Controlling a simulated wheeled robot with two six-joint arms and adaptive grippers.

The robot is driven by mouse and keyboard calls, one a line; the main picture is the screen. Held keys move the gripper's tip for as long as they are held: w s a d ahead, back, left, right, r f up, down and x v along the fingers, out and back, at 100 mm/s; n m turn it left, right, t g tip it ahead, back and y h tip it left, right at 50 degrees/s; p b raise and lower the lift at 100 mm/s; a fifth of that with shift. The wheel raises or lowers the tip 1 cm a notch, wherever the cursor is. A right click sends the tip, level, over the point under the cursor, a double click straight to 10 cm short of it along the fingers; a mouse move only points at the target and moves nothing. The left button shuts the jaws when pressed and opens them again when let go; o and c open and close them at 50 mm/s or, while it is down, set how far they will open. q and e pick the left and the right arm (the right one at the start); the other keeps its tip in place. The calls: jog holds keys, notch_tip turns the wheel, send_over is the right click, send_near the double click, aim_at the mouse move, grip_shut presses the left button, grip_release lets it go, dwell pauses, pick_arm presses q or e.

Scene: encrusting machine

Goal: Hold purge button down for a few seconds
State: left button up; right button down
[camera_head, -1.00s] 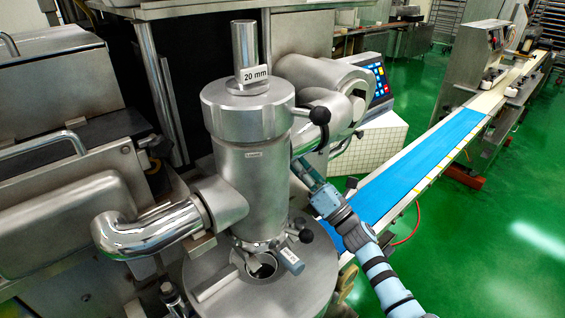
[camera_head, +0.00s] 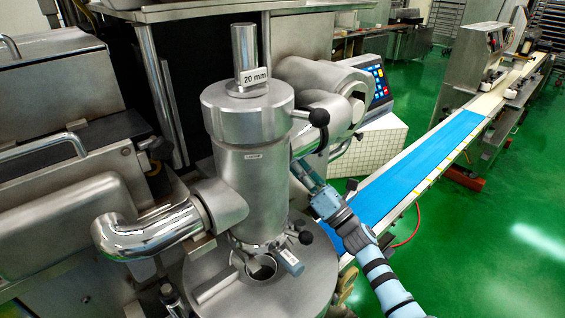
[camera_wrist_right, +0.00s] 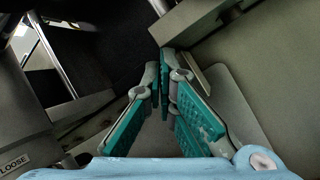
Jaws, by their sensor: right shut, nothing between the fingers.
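No button marked purge can be made out in either view. A control panel (camera_head: 378,80) with several coloured buttons stands behind and to the right of the upright steel cylinder (camera_head: 250,190). My right gripper (camera_head: 300,168) is close beside the cylinder's right side, below and left of the panel, and its tips are hard to see there. In the right wrist view my right gripper (camera_wrist_right: 165,58) has its teal-padded fingers closed at the tips, with nothing between them. The tips are near a grey metal edge, and I cannot tell if they touch it. My left gripper is out of view.
A black-knobbed lever (camera_head: 319,116) sticks out from the cylinder's top. A curved steel pipe (camera_head: 140,238) joins the cylinder on the left. A blue conveyor belt (camera_head: 420,165) runs to the back right. A part labelled LOOSE (camera_wrist_right: 18,150) shows at the wrist view's left edge.

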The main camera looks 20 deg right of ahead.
jog(key=shift+w, duration=0.1)
jog(key=shift+w+a+b, duration=0.1)
jog(key=shift+w+b, duration=0.2)
jog(key=shift+b, duration=0.1)
jog(key=shift+w+a, duration=0.15)
jog(key=shift+w, duration=0.15)
dwell(0.5)
jog(key=shift+w+r+b, duration=0.1)
jog(key=shift+r+b, duration=0.1)
jog(key=shift+b, duration=0.1)
dwell(3.1)
jog(key=shift+s+f, duration=0.1)
jog(key=shift+s, duration=0.65)
jog(key=shift+s+d, duration=0.1)
jog(key=shift+d, duration=0.1)
